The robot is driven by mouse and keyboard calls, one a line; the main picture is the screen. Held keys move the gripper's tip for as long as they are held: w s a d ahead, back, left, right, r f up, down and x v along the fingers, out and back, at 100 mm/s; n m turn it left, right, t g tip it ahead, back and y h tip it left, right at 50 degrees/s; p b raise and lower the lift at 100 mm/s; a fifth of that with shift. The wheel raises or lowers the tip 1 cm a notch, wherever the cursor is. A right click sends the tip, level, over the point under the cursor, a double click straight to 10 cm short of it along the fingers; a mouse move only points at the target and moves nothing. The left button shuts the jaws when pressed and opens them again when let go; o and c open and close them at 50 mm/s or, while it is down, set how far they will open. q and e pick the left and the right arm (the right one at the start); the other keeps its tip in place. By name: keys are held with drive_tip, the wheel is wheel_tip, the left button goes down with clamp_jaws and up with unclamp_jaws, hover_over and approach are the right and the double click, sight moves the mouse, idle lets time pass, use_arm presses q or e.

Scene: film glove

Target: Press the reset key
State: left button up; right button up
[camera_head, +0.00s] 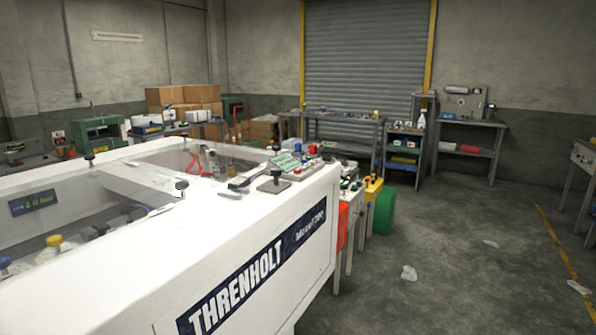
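A black knob on a plate (275,179) stands on the top near the right edge. Beyond that end is a lower row of coloured units with buttons (350,184). I cannot tell which of these is the reset key; the labels are too small to read. Neither of my grippers is in view.
The grey floor (460,255) to the right is mostly clear, with a few crumpled white scraps (409,273) and a yellow line. Benches (470,125) and a shelf stand by the back wall and shutter. Cardboard boxes (185,97) are stacked at the back left.

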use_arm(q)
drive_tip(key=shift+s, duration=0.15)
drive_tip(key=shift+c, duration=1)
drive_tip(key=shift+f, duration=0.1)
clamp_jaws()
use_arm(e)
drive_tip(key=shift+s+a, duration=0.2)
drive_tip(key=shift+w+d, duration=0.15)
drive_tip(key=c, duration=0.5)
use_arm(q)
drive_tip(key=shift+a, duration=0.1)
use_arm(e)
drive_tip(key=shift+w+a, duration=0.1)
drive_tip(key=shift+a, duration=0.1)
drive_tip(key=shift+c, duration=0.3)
